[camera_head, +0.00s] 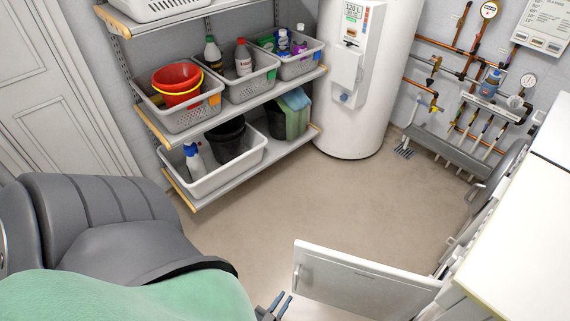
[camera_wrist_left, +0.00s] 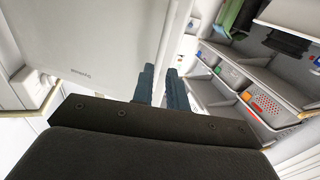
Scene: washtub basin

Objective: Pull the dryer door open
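The white dryer door (camera_head: 365,284) stands swung out from the white appliance (camera_head: 520,235) at the right of the head view, its free edge pointing left. In the left wrist view the white panel (camera_wrist_left: 95,40), with small lettering, fills the upper left. My left gripper (camera_head: 275,306) is at the bottom of the head view, just left of the door's free edge. Its two blue-grey fingers (camera_wrist_left: 161,88) show a narrow gap, with the panel's edge behind them. I see nothing held, and contact with the door cannot be told. My right gripper is not in view.
A shelf rack with grey baskets (camera_head: 185,118) and a white bin (camera_head: 215,172) stands at the back left. A white water heater (camera_head: 362,85) stands behind, with pipes on the wall. The beige floor (camera_head: 310,195) between them is clear.

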